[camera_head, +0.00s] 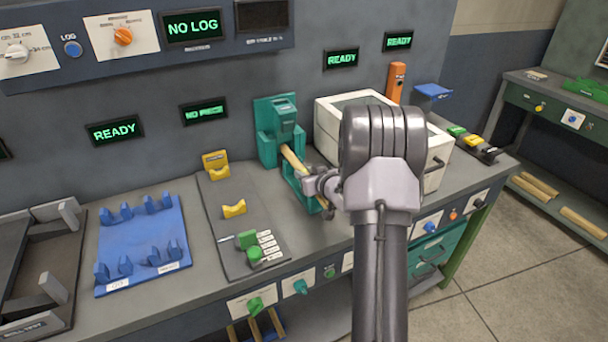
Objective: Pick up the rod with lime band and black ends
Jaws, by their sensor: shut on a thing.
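A pale wooden rod (291,158) lies slanted in the teal machine (267,146), running from its upright head down toward the front. I cannot make out a lime band or black ends on it at this size. My gripper (309,185) is at the rod's lower part, over the teal frame, and is shut on the rod. My wrist and arm hide part of the gripper and the area to its right.
A white box-shaped machine (436,160) stands right behind my arm. Left of the teal machine are a grey plate with yellow rests (234,208) and a blue board with blue cradles (140,245). An orange post (395,82) stands at the back.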

